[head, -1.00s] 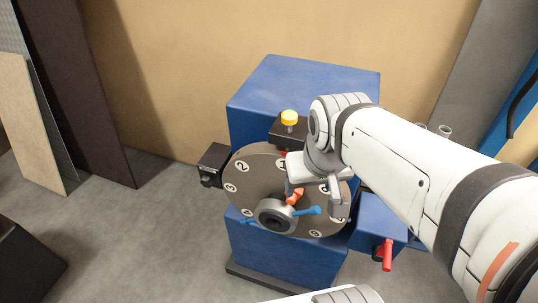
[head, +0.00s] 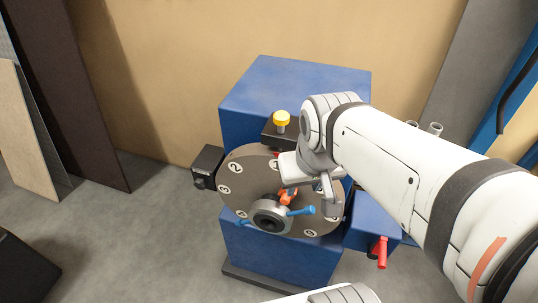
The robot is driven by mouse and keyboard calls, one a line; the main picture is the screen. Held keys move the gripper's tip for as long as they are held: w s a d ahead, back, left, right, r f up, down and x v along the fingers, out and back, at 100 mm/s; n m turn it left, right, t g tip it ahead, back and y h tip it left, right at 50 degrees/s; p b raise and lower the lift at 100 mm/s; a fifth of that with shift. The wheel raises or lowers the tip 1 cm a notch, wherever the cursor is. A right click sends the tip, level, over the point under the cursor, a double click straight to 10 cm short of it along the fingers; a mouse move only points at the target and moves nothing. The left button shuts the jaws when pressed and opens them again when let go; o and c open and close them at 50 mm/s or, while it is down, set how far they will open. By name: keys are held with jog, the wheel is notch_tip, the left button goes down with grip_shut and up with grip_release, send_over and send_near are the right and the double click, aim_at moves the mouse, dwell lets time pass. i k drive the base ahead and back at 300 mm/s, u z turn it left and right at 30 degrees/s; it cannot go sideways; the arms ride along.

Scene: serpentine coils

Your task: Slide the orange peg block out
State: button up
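The orange peg block (head: 288,197) is a small piece at the top of the grey hub ring (head: 266,220), in front of the round brown dial plate (head: 246,183) with numbered white spots. My gripper (head: 307,192) comes in from the right, over the right part of the plate. One finger is beside the orange block and the other hangs to its right, with a gap between them. My gripper hides part of the block's surroundings, and I cannot tell whether a finger touches it.
Blue handles (head: 301,211) stick out from the hub. A yellow knob (head: 281,119) stands on a black block above the plate. A black box (head: 206,165) is at left, and a red lever (head: 380,252) on a blue box at lower right.

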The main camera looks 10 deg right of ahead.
aim_at(285, 200)
jog(key=z, duration=1.2)
jog(key=k, duration=0.8)
jog(key=u, duration=0.25)
